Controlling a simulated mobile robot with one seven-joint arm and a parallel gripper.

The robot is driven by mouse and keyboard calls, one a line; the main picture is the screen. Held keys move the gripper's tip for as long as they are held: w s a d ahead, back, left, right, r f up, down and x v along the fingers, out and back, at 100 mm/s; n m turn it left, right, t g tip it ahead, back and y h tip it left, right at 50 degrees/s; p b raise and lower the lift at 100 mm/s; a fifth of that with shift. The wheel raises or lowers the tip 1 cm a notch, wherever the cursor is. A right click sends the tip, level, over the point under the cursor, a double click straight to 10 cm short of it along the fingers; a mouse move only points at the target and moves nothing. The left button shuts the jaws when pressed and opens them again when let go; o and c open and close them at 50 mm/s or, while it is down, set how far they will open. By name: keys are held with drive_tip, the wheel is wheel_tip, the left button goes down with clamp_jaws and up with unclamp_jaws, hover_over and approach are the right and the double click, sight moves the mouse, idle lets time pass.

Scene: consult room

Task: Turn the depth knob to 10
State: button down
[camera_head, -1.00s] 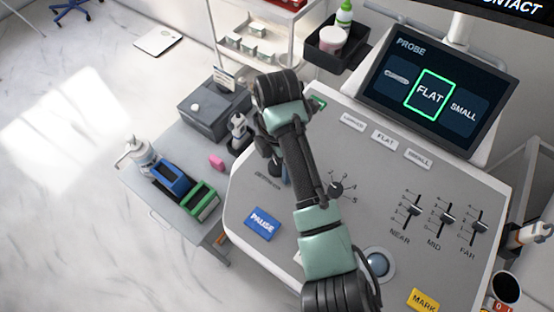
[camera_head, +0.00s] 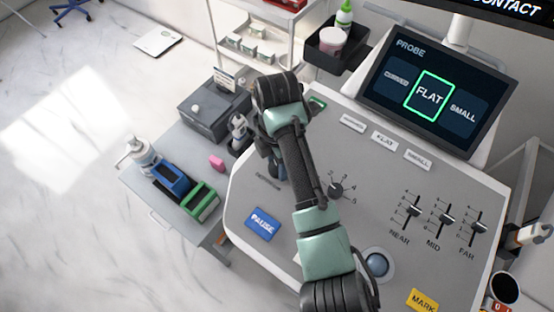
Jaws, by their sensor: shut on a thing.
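The sloped grey console (camera_head: 300,235) fills the middle of the view. My arm reaches over it from the bottom. My gripper (camera_head: 279,172) is down at the console's left part, mostly hidden under my own wrist. It is shut on what seems to be the depth knob, beside a small dark printed label (camera_head: 268,182) too blurred to read.
Three sliders (camera_head: 442,220), a trackball (camera_head: 376,264) and a yellow MARK button (camera_head: 423,301) are to the right. The screen (camera_head: 437,92) shows PROBE with FLAT framed. A side table (camera_head: 150,187) holds bottles and bins.

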drive_tip(key=m+p, duration=0.4)
drive_tip(key=m, duration=0.1)
drive_tip(key=shift+r, duration=0.25)
drive_tip(key=m+p, duration=0.4)
drive_tip(key=m, duration=0.2)
drive_tip(key=shift+f+m, duration=0.1)
drive_tip(key=shift+m, duration=0.2)
drive_tip(key=m+p, duration=0.2)
drive_tip(key=m, duration=0.4)
drive_tip(key=m+p, duration=0.1)
drive_tip(key=m, duration=0.4)
drive_tip(key=shift+f+m, duration=0.1)
drive_tip(key=shift+m, duration=0.3)
drive_tip(key=shift+p, duration=0.3)
drive_tip(key=shift+c, duration=1.4)
unclamp_jaws()
